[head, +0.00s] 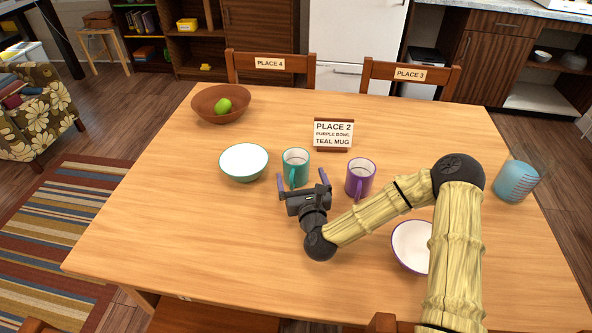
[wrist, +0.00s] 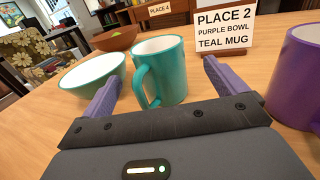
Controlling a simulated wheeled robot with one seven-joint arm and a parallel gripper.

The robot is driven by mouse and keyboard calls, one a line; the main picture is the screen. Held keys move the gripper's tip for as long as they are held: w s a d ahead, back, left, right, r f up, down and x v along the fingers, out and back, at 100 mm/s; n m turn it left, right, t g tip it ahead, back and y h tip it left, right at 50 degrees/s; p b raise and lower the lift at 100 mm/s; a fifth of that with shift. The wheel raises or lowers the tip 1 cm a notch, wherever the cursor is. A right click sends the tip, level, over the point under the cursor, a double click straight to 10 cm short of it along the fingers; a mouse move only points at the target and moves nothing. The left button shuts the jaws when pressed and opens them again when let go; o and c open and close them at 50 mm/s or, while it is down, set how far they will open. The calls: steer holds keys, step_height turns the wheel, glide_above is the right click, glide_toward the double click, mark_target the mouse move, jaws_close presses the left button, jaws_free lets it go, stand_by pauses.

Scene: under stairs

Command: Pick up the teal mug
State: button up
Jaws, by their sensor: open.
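The teal mug (head: 296,167) stands upright on the wooden table, with its handle facing my gripper. My gripper (head: 304,185) is open and empty just in front of the mug, its purple fingers pointing towards it. In the wrist view the teal mug (wrist: 160,68) stands between and slightly beyond the fingertips of my gripper (wrist: 160,73). I cannot tell whether a finger touches it. The mug's handle shows at its left front side there.
A teal bowl (head: 244,162) is close left of the mug, and a purple mug (head: 360,178) close right. A sign (head: 333,134) stands behind. A white bowl (head: 408,247) is partly hidden by my arm. A wooden bowl (head: 205,104) with green fruit and a blue cup (head: 515,181) stand farther off.

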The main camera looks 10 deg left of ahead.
mark_target(299, 172)
steer(key=x, duration=0.5)
steer(key=shift+a+f, duration=0.1)
stand_by(0.3)
steer(key=c, duration=1.3)
steer(key=shift+o, duration=0.2)
step_height(299, 172, up, 10)
steer(key=p, duration=0.1)
